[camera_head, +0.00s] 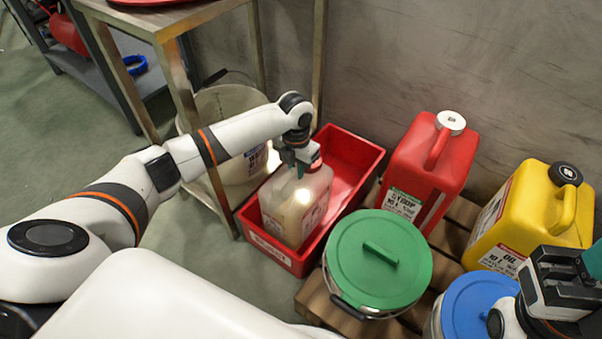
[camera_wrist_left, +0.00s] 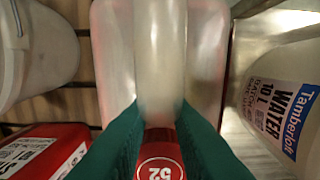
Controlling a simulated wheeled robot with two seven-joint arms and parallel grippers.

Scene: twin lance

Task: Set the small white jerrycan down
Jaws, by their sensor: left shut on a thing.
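The small white jerrycan (camera_head: 288,208) is translucent and stands about upright inside the near end of the red crate (camera_head: 366,152). The crate's near wall hides its lower edge, so I cannot tell whether its base touches the crate floor. My left gripper (camera_head: 297,158) is above it, shut on its handle. In the left wrist view the green fingers of this gripper (camera_wrist_left: 159,110) close on the pale handle (camera_wrist_left: 160,55), with the red cap (camera_wrist_left: 160,165) marked 52 below. My right gripper (camera_head: 560,287) is at the lower right near the blue lid; its fingers are mostly out of frame.
A green-lidded drum (camera_head: 400,285), a red jerrycan (camera_head: 432,165), a yellow jerrycan (camera_head: 525,225) and a blue-lidded drum (camera_head: 475,305) are right of the crate. The far end of the crate is empty.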

